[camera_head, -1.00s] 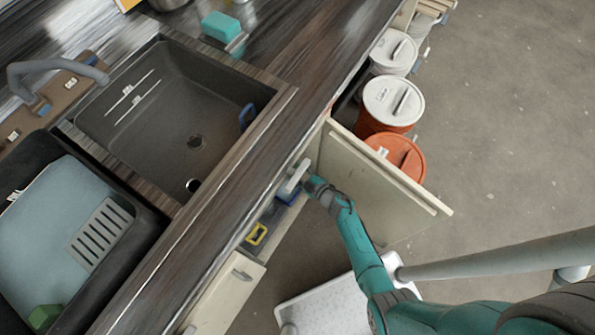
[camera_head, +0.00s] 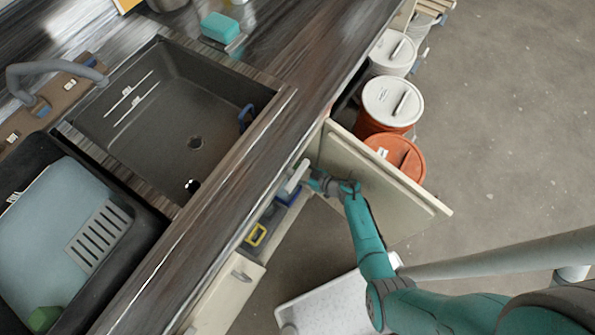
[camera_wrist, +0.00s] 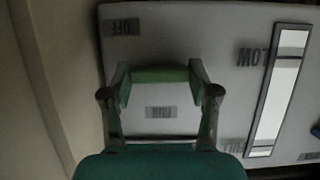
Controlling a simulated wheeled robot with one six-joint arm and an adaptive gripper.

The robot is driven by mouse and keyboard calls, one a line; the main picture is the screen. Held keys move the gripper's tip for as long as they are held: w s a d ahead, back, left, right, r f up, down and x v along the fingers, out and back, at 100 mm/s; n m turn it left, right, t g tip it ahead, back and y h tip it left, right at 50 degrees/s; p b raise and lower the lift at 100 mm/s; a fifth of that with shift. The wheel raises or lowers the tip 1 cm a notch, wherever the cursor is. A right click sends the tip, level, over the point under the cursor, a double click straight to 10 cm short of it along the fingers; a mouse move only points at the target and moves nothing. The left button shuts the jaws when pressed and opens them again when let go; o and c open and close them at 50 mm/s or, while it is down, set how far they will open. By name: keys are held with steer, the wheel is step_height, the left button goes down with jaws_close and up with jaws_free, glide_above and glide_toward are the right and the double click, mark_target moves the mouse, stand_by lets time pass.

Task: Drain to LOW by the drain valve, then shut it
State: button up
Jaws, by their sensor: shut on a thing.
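In the wrist view a green bar-shaped handle (camera_wrist: 160,74), apparently the drain valve's, lies level across the picture. My gripper (camera_wrist: 160,92) is shut on it, one finger at each end. Behind it is a pale panel (camera_wrist: 190,40) with upside-down labels: OFF (camera_wrist: 122,27) beyond the handle and RUN (camera_wrist: 160,113) between my fingers. To the right is a tilted level gauge (camera_wrist: 280,90) in a dark frame, with LOW (camera_wrist: 252,57) and FULL (camera_wrist: 232,147) beside it. Its exact level is unclear. In the head view my gripper (camera_head: 308,181) reaches into the cabinet under the counter; the handle is hidden there.
An open cabinet door (camera_head: 385,175) stands right beside my arm. Lidded buckets (camera_head: 393,102) and an orange one (camera_head: 398,153) stand behind it. The sink (camera_head: 180,110) is above left. A yellow-framed item (camera_head: 256,235) sits in the cabinet. Floor at right is clear.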

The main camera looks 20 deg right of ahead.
stand_by(0.4)
steer(key=o, duration=1.1)
steer(key=shift+o, duration=0.2)
steer(key=v, duration=0.7)
steer(key=shift+s+d, duration=0.2)
steer(key=shift+a+r, duration=0.1)
